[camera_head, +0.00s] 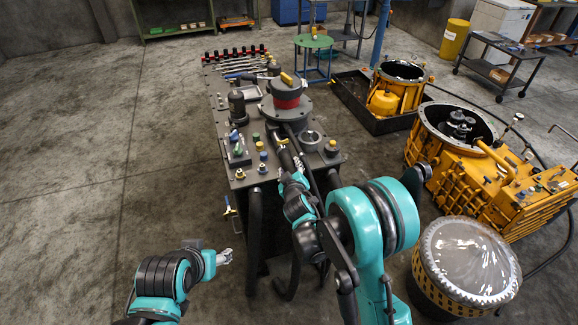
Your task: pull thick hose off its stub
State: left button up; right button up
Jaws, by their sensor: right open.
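My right gripper (286,151) is open over the front part of the grey workbench (213,95), reached by my teal arm from the lower right. Dark hose-like parts (255,215) hang down the front of the bench. Another dark tube runs beside my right gripper, and my arm hides part of it. I cannot tell which one is the thick hose, and its stub is not clear. My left gripper (225,257) is small in view, low and left of the bench, away from the hoses; its jaws are not clear.
A red-banded housing (286,98), small fittings and a row of tools stand on the bench. A yellow gearbox (485,170) and a round drum (467,262) stand at the right. A green stool (313,42) is behind. The floor at the left is clear.

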jog(key=v, duration=0.9)
jog(key=shift+s, duration=0.3)
jog(key=shift+r, duration=0.1)
jog(key=shift+d+r, duration=0.15)
jog(key=shift+d, duration=0.15)
jog(key=s+d+r+m+g+h, duration=0.25)
jog(key=s+d+r+m, duration=0.2)
jog(key=s+d, duration=0.55)
jog(key=s+d+m+g, duration=0.2)
jog(key=s, duration=0.6)
jog(key=s+d+m+g+y, duration=0.1)
jog(key=s+d+g, duration=0.1)
jog(key=s, duration=0.6)
jog(key=shift+s+d+m+g, duration=0.35)
jog(key=shift+s+d, duration=0.05)
jog(key=shift+d, duration=0.2)
